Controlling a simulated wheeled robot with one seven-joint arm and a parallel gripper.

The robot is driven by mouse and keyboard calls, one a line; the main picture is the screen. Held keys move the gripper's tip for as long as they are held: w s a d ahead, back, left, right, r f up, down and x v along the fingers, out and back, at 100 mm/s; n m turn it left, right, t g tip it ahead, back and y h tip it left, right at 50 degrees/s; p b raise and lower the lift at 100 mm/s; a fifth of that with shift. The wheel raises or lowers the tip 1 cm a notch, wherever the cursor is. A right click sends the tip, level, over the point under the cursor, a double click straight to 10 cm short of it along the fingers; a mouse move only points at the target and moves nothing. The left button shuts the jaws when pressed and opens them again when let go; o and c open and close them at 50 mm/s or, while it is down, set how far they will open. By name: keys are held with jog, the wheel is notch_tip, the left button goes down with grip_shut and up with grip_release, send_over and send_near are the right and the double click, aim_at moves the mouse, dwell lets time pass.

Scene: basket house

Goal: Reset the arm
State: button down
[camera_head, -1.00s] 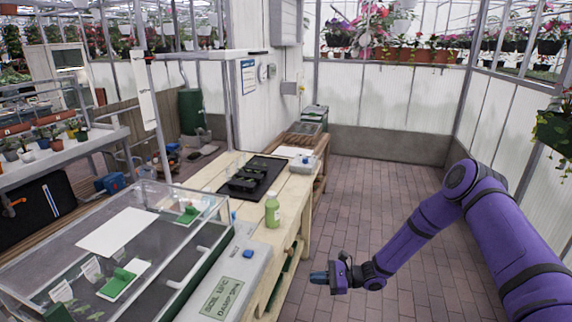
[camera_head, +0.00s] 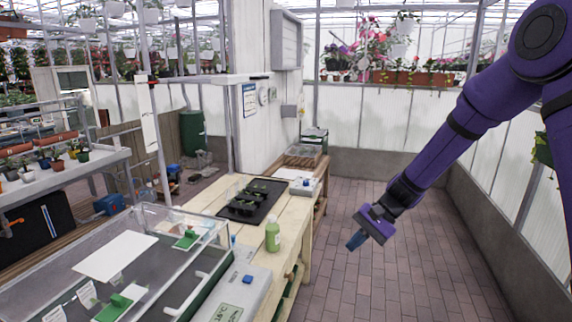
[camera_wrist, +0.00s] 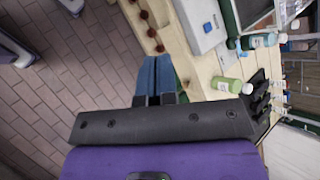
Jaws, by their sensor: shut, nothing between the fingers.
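My gripper (camera_head: 356,240) is on the end of my purple arm, over the brick floor to the right of the wooden bench (camera_head: 296,222). Its blue fingers point down and to the left in the head view. In the wrist view my gripper (camera_wrist: 154,75) has its two blue fingers pressed together with nothing between them. The gripper is apart from the bench and everything on it.
A green bottle (camera_head: 272,236) stands on the bench beside a black tray (camera_head: 248,200) of pots. A glass-walled case (camera_head: 205,262) and a grey box (camera_head: 245,290) are at the near left. The brick floor (camera_head: 350,190) is clear.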

jog(key=s+d+r+n+t+h, duration=0.2)
jog(key=s+d+r+h, duration=0.1)
jog(key=s+r, duration=0.45)
jog(key=s+d+r+n+t+h, duration=0.1)
jog(key=s+d+r+n+h, duration=0.1)
jog(key=s+d+r, duration=0.5)
jog(key=s+d+r+t+h, duration=0.2)
jog(key=s+r, duration=0.2)
jog(key=s, duration=0.3)
jog(key=s+d+r+n+t+h, duration=0.1)
jog(key=s+r+t+h, duration=0.1)
jog(key=s, duration=0.5)
jog(key=shift+d+r+t, duration=0.35)
jog(key=shift+r+t, duration=0.15)
jog(key=shift+r, duration=0.5)
